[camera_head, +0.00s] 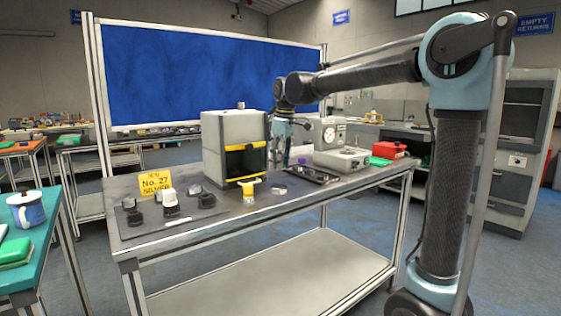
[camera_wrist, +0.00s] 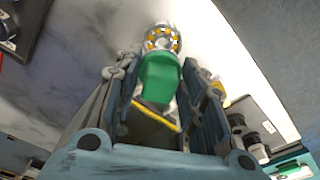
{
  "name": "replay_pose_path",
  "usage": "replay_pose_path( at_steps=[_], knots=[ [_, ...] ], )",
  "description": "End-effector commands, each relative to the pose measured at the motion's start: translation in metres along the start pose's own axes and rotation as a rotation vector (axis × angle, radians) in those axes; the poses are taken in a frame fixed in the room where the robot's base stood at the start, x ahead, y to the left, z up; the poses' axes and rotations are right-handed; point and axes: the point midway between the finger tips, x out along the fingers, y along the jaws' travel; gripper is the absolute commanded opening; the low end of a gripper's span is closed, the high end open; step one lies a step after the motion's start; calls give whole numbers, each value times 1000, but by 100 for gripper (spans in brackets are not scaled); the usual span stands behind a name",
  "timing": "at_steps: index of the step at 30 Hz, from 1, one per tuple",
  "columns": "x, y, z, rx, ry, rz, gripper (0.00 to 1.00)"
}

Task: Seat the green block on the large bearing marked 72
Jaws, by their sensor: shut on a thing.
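My gripper (camera_head: 282,160) points down over the middle of the grey bench in the head view. In the wrist view its two fingers are closed on the sides of a green block (camera_wrist: 158,76). A round metal bearing with yellow-orange parts in its ring (camera_wrist: 162,38) lies just beyond the block, partly covered by it. I cannot tell whether block and bearing touch. A small metal ring, probably the same bearing, lies on the bench in the head view (camera_head: 278,189). No number is legible on it. The held block is not distinguishable in the head view.
A grey box with a yellow-edged dark opening (camera_head: 234,145) stands left of my gripper. A yellow part (camera_head: 249,188) stands in front. A dark tray (camera_head: 312,174) and grey instrument (camera_head: 343,160) are to the right. A yellow sign (camera_head: 155,184) and dark mat with several parts lie left.

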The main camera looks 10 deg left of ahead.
Motion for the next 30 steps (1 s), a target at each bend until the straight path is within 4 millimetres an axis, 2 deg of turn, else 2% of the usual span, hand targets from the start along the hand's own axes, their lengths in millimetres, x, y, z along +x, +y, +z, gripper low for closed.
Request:
replay_pose_path(
  at_steps=[15, 30],
  knots=[
    [40, 0, 4, 0, 0, 0, 9],
    [48, 0, 6, -1, 0, 0, 9]
  ],
)
